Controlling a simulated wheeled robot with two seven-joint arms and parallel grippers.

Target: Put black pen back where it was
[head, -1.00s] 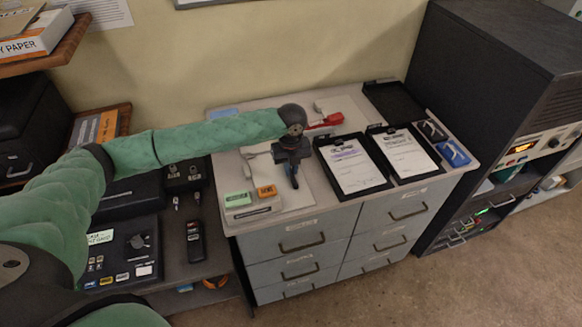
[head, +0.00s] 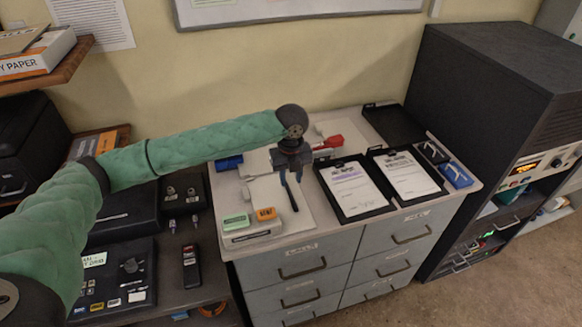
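The black pen (head: 291,197) shows as a thin dark line on the pale mat (head: 308,217) on top of the drawer cabinet, right of the orange block. Its far end is hidden behind my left gripper. My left gripper (head: 291,176) points down just above that end. Its two fingers look apart, one at each side, with a gap between them. The pen appears to lie free below it, though contact at the hidden end is hard to tell. My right gripper is not in view.
Green (head: 236,221) and orange (head: 265,214) blocks stand at the cabinet's front left. Two clipboards (head: 352,188) (head: 407,176) lie to the right, with a blue tray (head: 456,175) beyond. A red object (head: 328,143) lies behind. A tall dark rack (head: 480,110) stands at the right.

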